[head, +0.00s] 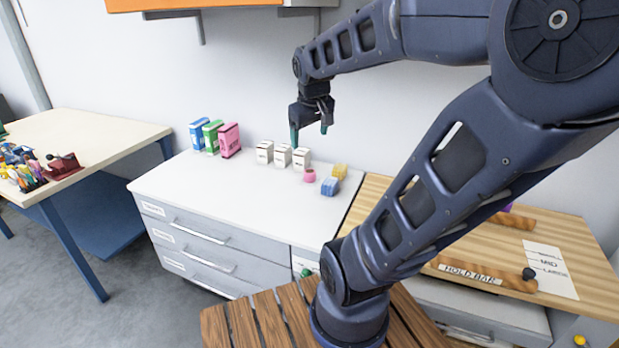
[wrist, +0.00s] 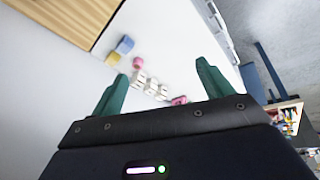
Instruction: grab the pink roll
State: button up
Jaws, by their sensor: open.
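The pink roll (head: 309,175) is a small round pink piece on the white cabinet top, just in front of the white boxes and left of the blue block. It also shows in the wrist view (wrist: 138,63), ahead of the fingers and beside the white boxes. My gripper (head: 309,132) is open and empty, with green fingertips. In the head view it appears above and behind the roll, against the wall, clear of the cabinet top. In the wrist view its two fingers (wrist: 162,84) stand wide apart with nothing between them in contact.
Several white boxes (head: 282,156) stand behind the roll. A blue block (head: 329,187) and a yellow block (head: 340,171) sit right of it. Blue, green and pink boxes (head: 229,140) stand farther left. The front left of the white top (head: 215,188) is clear.

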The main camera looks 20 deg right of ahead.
jog(key=w+d+f+n+g+h, duration=0.1)
jog(key=w+d+n, duration=0.15)
jog(key=w, duration=0.35)
jog(key=w+d+f+n, duration=0.1)
jog(key=w+f+n, duration=0.15)
jog(key=w, duration=0.45)
jog(key=n+g+h, duration=0.2)
jog(key=n, duration=1.2)
send_over(309, 171)
jog(key=s+a, duration=0.2)
jog(key=a, duration=0.2)
notch_tip(309, 171, down, 26)
jog(key=x, duration=0.4)
jog(key=shift+w, duration=0.2)
jog(key=shift+w+d+x, duration=0.1)
jog(key=shift+w+x, duration=0.05)
jog(key=shift+x, duration=1.4)
jog(key=shift+w+d+x, duration=0.1)
jog(key=shift+d+x, duration=0.05)
jog(key=shift+x, duration=1.45)
jog(key=shift+r, duration=0.15)
jog(key=c, duration=1.1)
jog(key=shift+r+m, duration=0.1)
jog(key=shift+m, duration=0.2)
